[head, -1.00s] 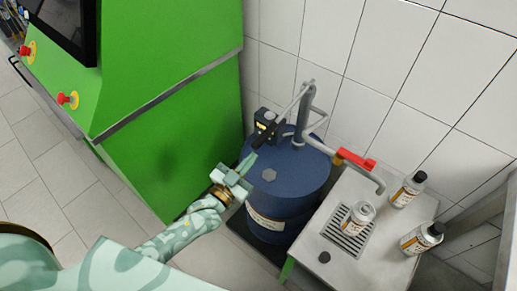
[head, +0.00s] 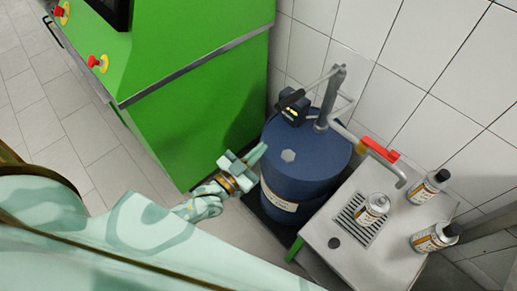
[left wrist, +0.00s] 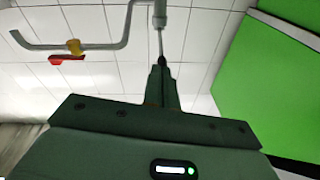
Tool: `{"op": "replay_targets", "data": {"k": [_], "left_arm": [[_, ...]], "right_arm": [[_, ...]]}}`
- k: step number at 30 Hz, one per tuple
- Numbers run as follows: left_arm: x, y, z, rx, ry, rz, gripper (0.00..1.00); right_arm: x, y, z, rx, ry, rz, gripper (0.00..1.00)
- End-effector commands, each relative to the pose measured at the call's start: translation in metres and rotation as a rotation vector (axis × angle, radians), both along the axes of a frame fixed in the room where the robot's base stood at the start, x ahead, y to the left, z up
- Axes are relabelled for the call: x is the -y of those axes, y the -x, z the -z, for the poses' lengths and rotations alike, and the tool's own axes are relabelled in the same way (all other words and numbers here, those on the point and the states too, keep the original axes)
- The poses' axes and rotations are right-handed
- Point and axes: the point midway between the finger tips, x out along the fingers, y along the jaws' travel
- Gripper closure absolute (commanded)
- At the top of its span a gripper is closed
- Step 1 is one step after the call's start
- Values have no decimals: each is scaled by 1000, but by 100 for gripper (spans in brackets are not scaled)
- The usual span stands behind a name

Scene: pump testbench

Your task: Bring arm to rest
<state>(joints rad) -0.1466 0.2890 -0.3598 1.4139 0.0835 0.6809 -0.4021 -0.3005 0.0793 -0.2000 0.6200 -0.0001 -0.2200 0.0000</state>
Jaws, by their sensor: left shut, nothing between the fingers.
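My left arm comes in from the left in the head view. Its pale green gripper (head: 262,149) is shut and empty, its fingertips pointing at the upper left side of the blue drum (head: 310,165) and appearing apart from it. The left wrist view shows the closed fingers (left wrist: 162,72) pointing away from the camera, with nothing held between them. My right gripper is not in view.
A pump pipe with a red lever (head: 379,149) stands on the drum, beside a black box (head: 292,107). A metal table (head: 330,262) carries several bottles, one on the grate (head: 350,215). A green machine (head: 195,95) stands left; open floor lies below it.

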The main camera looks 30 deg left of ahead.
Motion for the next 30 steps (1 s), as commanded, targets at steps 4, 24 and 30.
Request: {"op": "replay_targets", "data": {"k": [4,24,30], "left_arm": [[0,0,0,0,0,0,100],[-71,204,255,-1123,-315,-116,100],[-78,343,278,-1482,-385,-141,100]], "right_arm": [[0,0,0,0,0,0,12],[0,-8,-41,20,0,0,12],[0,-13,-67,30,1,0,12]]}}
